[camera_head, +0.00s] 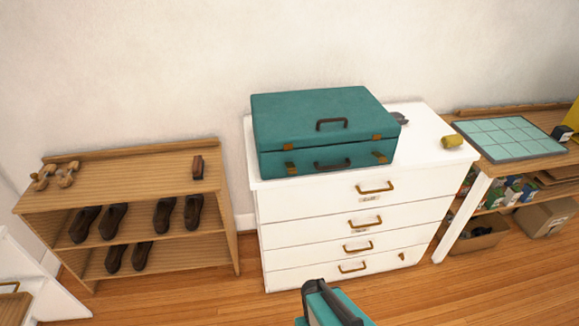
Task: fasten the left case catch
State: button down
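A teal case (320,115) lies flat on top of a white chest of drawers (350,235), with its handle side facing me. The left case catch (290,168) is a small brass fitting on the front of the case, left of the front handle (332,165). Another brass piece sits just above it on the lid edge. A matching right catch (380,157) is at the right. It is too small to tell if either catch is fastened. My gripper (325,302), dark and teal, shows at the bottom edge, well below and apart from the case; its fingers are unclear.
A wooden shoe rack (130,200) stands left of the chest. A yellow-green roll (452,141) and a dark grey object (399,118) lie on the chest right of the case. A wooden table with a teal mat (510,137) is at right. Wooden floor before the chest is clear.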

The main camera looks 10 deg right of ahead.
aim_at(290, 165)
jog(key=i, duration=0.9)
jog(key=z, duration=0.05)
